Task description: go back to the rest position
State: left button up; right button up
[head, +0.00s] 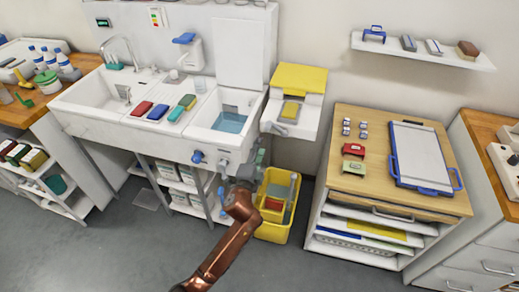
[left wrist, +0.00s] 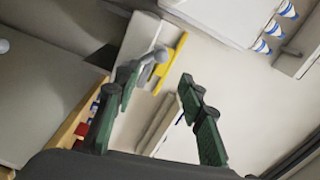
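My left gripper (head: 256,160) is in front of the sink cabinet in the head view, to the right of the blue valve knob and above the yellow bucket. Its copper arm reaches up from the bottom edge. In the left wrist view the two green fingers of my left gripper (left wrist: 155,105) are well apart, with nothing held between them. My right gripper is in neither view.
A yellow bucket (head: 274,226) stands on the floor just below my left gripper. The sink unit (head: 110,129) is at the left, a wooden-topped cabinet (head: 391,158) at the right. Grey floor (head: 130,250) is open at the lower left.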

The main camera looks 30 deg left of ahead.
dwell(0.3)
